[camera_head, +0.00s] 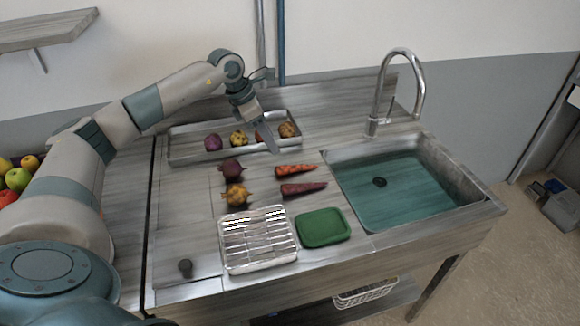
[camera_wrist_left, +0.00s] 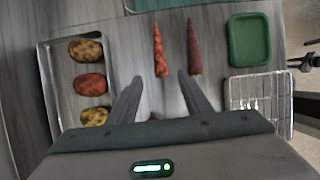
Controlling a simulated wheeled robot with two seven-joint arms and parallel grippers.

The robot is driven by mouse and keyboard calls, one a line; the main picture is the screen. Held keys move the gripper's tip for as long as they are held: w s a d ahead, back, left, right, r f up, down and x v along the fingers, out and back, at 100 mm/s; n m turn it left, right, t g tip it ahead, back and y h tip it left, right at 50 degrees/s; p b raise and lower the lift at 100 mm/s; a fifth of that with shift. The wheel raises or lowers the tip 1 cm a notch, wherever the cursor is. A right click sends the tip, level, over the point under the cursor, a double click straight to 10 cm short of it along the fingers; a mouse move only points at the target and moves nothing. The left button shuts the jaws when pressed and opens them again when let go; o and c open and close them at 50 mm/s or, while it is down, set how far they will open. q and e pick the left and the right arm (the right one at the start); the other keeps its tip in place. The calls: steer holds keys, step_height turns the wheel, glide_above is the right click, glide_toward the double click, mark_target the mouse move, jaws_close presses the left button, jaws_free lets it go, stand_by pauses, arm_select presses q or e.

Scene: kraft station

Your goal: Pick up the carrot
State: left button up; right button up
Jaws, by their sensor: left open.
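An orange carrot (camera_head: 295,170) with dark patches lies on the counter left of the sink. A dark purple-red carrot (camera_head: 303,188) lies just in front of it. In the left wrist view the orange carrot (camera_wrist_left: 159,52) and the purple carrot (camera_wrist_left: 194,47) lie side by side beyond the fingertips. My left gripper (camera_head: 272,145) is above the counter, behind and left of the carrots. My right gripper is not in view.
A metal tray (camera_head: 185,157) with several potato-like vegetables stands at the back. A beet (camera_head: 231,168) and a yellowish vegetable (camera_head: 236,194) lie left of the carrots. A wire rack (camera_head: 231,262) and green tray (camera_head: 322,228) are in front. The sink (camera_head: 455,204) is right.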

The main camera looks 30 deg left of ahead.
arm_select(q)
steer(key=p, duration=0.2)
glide_above(288, 167)
steer(key=s+a, duration=0.2)
step_height(288, 167, down, 6)
steer(key=shift+f, duration=0.3)
steer(key=shift+d+p, duration=0.1)
steer(key=shift+p, duration=0.2)
steer(key=shift+w+d+f+p, duration=0.4)
steer(key=shift+f+p, duration=0.25)
steer(key=shift+p, duration=0.3)
steer(key=p+x, duration=0.1)
steer(key=x, duration=0.1)
steer(key=shift+w+f, duration=0.2)
steer(key=shift+f, duration=0.15)
steer(key=shift+w+d+f, duration=0.1)
steer(key=shift+f, duration=0.25)
steer(key=shift+c, duration=0.7)
jaws_close()
